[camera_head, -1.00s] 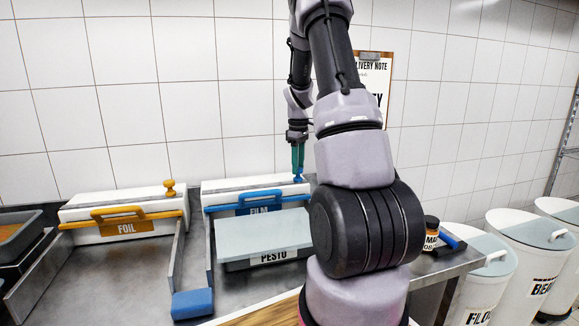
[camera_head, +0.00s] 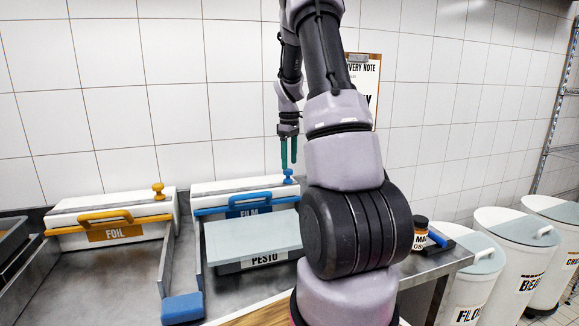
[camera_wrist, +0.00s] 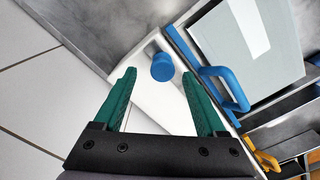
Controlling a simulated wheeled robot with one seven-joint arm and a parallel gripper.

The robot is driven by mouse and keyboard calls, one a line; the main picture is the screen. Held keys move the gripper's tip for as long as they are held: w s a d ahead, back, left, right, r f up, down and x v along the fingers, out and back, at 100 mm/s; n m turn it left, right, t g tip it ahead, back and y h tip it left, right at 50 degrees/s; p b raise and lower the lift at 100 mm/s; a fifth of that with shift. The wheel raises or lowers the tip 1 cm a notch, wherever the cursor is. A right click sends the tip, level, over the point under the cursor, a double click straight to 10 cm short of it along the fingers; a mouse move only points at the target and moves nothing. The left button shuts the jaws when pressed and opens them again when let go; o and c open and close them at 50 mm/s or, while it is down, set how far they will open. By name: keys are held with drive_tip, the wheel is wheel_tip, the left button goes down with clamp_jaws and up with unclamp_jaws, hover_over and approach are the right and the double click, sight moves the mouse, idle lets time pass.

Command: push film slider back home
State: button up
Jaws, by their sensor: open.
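The film dispenser (camera_head: 225,186) is a white box with a blue bar, a blue handle (camera_head: 245,197) and a FILM label, against the back wall. Its blue slider knob (camera_head: 288,176) is at the right end of the top; the knob also shows in the wrist view (camera_wrist: 162,67). My gripper (camera_head: 288,166) is open and empty, its green fingers pointing down just above the knob. In the wrist view the knob lies beyond the fingertips, between their lines; I see no contact.
The foil dispenser (camera_head: 75,212) with orange handle and knob stands at the left. A lidded PESTO container (camera_head: 252,240) sits in front of the film dispenser. A blue block (camera_head: 182,308) lies near the front. A small jar (camera_head: 420,232) stands at the right.

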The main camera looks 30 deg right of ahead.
wheel_tip(320, 180, up, 8)
drive_tip(key=shift+r, duration=0.1)
idle(0.6)
drive_tip(key=s+a+r+m+t+y, duration=0.15)
drive_tip(key=s+a+r+m, duration=0.25)
drive_tip(key=s+a+r, duration=0.4)
drive_tip(key=s+a+r+m+t, duration=0.3)
drive_tip(key=s+a+r, duration=0.2)
drive_tip(key=s+a, duration=0.4)
drive_tip(key=s+a+m+t, duration=0.2)
drive_tip(key=s+a+m, duration=0.2)
drive_tip(key=s, duration=0.5)
drive_tip(key=shift+a+f+t, duration=0.35)
drive_tip(key=shift+a, duration=0.5)
drive_tip(key=shift+s+y, duration=0.1)
drive_tip(key=shift+y, duration=0.15)
idle(0.7)
